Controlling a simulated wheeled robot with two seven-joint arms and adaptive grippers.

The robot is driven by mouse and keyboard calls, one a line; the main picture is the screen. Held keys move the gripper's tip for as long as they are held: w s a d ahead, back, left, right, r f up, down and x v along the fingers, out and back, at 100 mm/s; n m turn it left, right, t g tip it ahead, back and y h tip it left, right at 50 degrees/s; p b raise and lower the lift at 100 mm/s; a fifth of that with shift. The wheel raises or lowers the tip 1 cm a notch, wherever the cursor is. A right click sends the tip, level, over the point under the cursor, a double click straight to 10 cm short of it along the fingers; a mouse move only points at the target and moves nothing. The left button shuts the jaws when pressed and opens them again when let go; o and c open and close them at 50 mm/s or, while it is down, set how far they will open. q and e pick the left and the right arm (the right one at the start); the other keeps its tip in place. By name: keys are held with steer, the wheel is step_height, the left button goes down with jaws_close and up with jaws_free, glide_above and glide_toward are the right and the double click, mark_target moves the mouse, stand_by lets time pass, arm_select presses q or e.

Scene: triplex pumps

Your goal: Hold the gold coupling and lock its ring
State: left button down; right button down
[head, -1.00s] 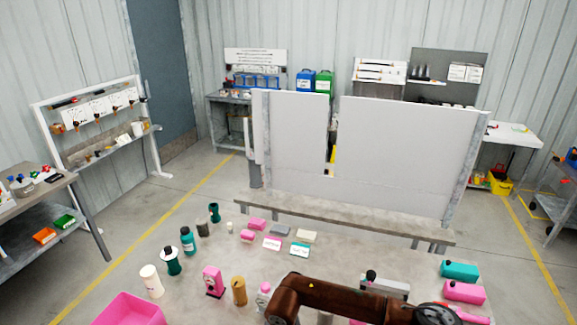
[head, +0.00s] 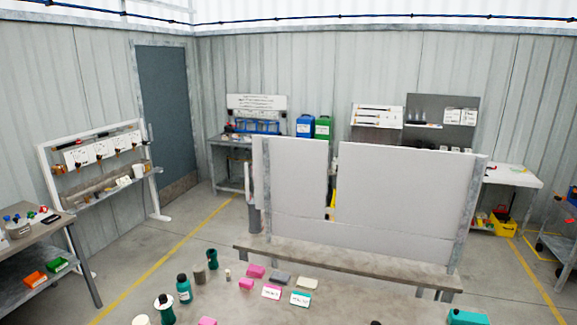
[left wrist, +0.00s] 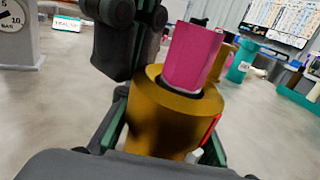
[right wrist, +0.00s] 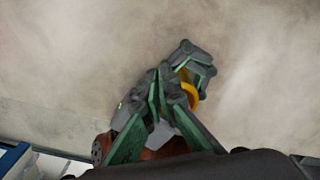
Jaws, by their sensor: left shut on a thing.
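The gold coupling (left wrist: 165,110) fills the middle of the left wrist view, between the fingers of my left gripper (left wrist: 163,135), which is shut on it. A red part (left wrist: 210,130) shows at its right side. A bit of gold (right wrist: 190,95) also shows in the right wrist view beside the left gripper's fingers. My right gripper (right wrist: 155,85) appears shut, its fingertips close together, left of that gold. The right gripper's dark fingers also stand close behind the coupling in the left wrist view (left wrist: 125,50); contact cannot be told. Neither gripper shows in the head view.
A teal bottle (left wrist: 243,62) stands farther back. In the head view the workbench (head: 340,305) holds a teal bottle (head: 184,288) and pink blocks (head: 256,271). A white panel (head: 405,195) stands behind.

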steer(key=shift+a, duration=0.15)
step_height(320, 180, up, 6)
steer(key=shift+w, duration=0.3)
stand_by(0.4)
steer(key=shift+a, duration=0.1)
steer(key=d+f, duration=0.3)
steer(key=f, duration=0.3)
steer(key=shift+d, duration=0.3)
stand_by(0.4)
steer(key=shift+s+a, duration=0.15)
steer(key=shift+s, duration=0.1)
stand_by(0.5)
